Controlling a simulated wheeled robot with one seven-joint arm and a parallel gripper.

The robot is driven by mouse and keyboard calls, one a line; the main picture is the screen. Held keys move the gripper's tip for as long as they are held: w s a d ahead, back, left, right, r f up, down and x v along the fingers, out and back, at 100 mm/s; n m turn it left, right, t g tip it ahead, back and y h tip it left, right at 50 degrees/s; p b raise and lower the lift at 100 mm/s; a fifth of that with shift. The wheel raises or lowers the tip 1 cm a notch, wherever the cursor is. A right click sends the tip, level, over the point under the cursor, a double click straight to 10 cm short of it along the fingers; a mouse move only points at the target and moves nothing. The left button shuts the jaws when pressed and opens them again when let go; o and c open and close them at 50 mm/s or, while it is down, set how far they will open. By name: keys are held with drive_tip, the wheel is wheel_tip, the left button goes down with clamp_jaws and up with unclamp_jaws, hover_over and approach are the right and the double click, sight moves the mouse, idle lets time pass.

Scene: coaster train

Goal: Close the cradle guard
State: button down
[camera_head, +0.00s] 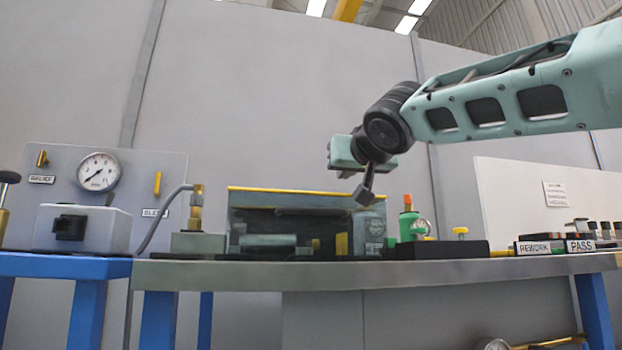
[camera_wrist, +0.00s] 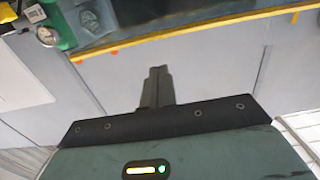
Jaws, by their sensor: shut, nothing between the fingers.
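The cradle guard is a dark tinted panel with a yellow top edge (camera_head: 305,190), upright on the bench in the head view. A metal cylinder (camera_head: 268,241) and a yellow block (camera_head: 341,244) show low within its outline. I cannot tell whether the panel stands in front of or behind them. In the wrist view a yellow edge (camera_wrist: 190,32) with orange marks crosses the top, apparently the guard's. My gripper (camera_head: 364,196) is shut and empty, hanging near the right end of the yellow edge. Its closed fingers (camera_wrist: 157,75) point towards that edge; contact is not clear.
A green fitting with a gauge (camera_head: 412,224) stands right of the guard. A brass valve and hose (camera_head: 196,205) stand left. A grey switch box (camera_head: 82,228) is farther left. REWORK (camera_head: 538,247) and PASS (camera_head: 580,246) signs sit at the right.

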drive_tip(key=shift+s+f+b, duration=0.15)
drive_tip(key=shift+f+b, duration=2.3)
drive_tip(key=shift+a+f, duration=0.1)
drive_tip(key=shift+f, duration=0.1)
wheel_tip(320, 180, up, 6)
drive_tip(key=p, duration=0.5)
drive_tip(key=b, duration=0.3)
approach(344, 199)
drive_tip(key=shift+s+d+r, duration=0.2)
drive_tip(key=shift+s+r, duration=0.1)
drive_tip(key=shift+r, duration=0.25)
drive_tip(key=shift+s+d+r, duration=0.25)
drive_tip(key=shift+s+r, duration=0.05)
drive_tip(key=shift+r, duration=0.25)
